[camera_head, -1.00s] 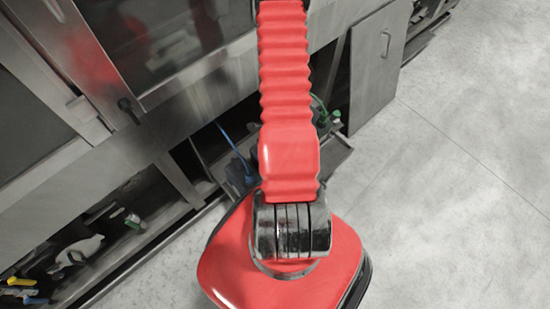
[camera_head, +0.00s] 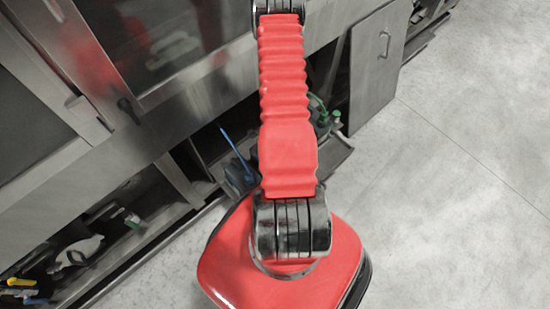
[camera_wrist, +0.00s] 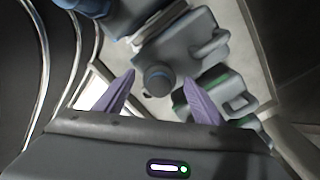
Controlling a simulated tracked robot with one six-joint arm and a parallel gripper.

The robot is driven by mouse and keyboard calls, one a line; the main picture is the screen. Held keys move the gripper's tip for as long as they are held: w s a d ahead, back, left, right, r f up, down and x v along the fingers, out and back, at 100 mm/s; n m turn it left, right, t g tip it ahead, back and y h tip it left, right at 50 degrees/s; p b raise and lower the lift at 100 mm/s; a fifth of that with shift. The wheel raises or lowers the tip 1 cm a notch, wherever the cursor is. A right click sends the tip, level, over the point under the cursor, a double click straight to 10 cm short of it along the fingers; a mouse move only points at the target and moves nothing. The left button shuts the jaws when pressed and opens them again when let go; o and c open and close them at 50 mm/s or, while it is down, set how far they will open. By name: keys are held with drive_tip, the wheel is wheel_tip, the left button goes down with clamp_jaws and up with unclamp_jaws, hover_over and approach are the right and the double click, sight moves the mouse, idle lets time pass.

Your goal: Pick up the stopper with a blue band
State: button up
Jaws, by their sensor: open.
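My gripper (camera_wrist: 159,78) shows in the wrist view with its two purple fingers spread apart. A grey part with a round dark cap (camera_wrist: 157,80) lies beyond and between the fingertips; I cannot tell whether they touch it. A dark piece with blue on it (camera_wrist: 92,6) is cut off at the top left of the wrist view. I cannot tell for sure which piece is the stopper with a blue band. In the head view a blue upright piece (camera_head: 236,150) stands left of my arm, in the low bay. My gripper is out of the head view.
A grey piece with a green band (camera_wrist: 218,97) sits right of the fingers. Green-topped items (camera_head: 322,112) stand right of my arm by the machine. White, yellow and blue items lie in a lower bay (camera_head: 75,250). Pale floor (camera_head: 450,200) is clear at right.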

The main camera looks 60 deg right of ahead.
drive_tip(key=shift+c, duration=0.4)
drive_tip(key=c, duration=1.3)
drive_tip(key=shift+r, duration=5.05)
drive_tip(key=shift+r, duration=2.55)
drive_tip(key=shift+r, duration=1.9)
